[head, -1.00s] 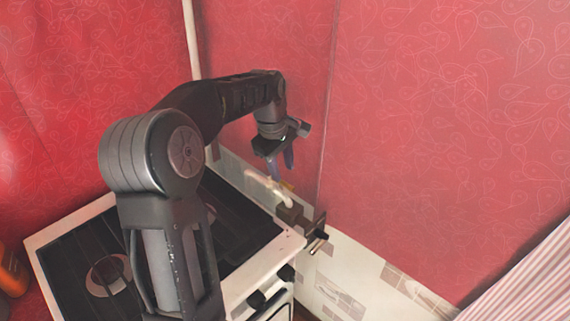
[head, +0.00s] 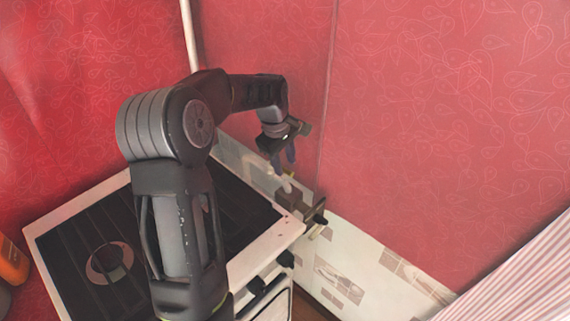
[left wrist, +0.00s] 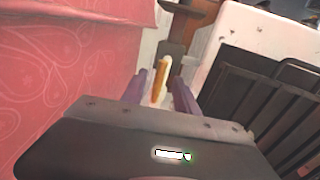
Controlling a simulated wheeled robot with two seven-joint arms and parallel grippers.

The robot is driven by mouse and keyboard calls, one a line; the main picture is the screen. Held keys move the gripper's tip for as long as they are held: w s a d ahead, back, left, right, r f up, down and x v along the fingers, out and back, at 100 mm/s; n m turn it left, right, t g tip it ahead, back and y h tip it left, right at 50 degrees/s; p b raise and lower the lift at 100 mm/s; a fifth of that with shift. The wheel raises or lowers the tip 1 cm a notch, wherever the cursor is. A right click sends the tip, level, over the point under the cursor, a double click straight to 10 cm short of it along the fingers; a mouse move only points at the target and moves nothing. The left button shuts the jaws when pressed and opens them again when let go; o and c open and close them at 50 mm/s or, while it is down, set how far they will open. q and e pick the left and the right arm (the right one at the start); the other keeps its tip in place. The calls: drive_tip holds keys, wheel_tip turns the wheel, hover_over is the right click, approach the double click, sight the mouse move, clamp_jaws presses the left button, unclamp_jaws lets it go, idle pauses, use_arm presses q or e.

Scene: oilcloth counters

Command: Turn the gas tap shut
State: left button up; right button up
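The gas tap has an orange-yellow handle with a pale tip (left wrist: 160,80), seen in the left wrist view between my left gripper's two purple fingers (left wrist: 160,92). The fingers stand apart, one on each side of the handle, and I cannot tell whether either touches it. In the head view my left gripper (head: 283,162) points down above the pale pipe end (head: 286,187) behind the stove's back right corner. The handle is hardly visible there. My right gripper is not in view.
The stove (head: 258,245) with its dark top stands below and left of the gripper. A red patterned wall (head: 430,130) and a pale tiled strip (head: 350,270) lie close behind and right. An orange object (head: 12,262) is at the left edge. A striped cloth (head: 530,275) hangs at lower right.

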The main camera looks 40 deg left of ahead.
use_arm(q)
drive_tip(key=shift+w+f, duration=0.15)
drive_tip(key=shift+f, duration=0.85)
drive_tip(key=shift+c, duration=0.4)
clamp_jaws()
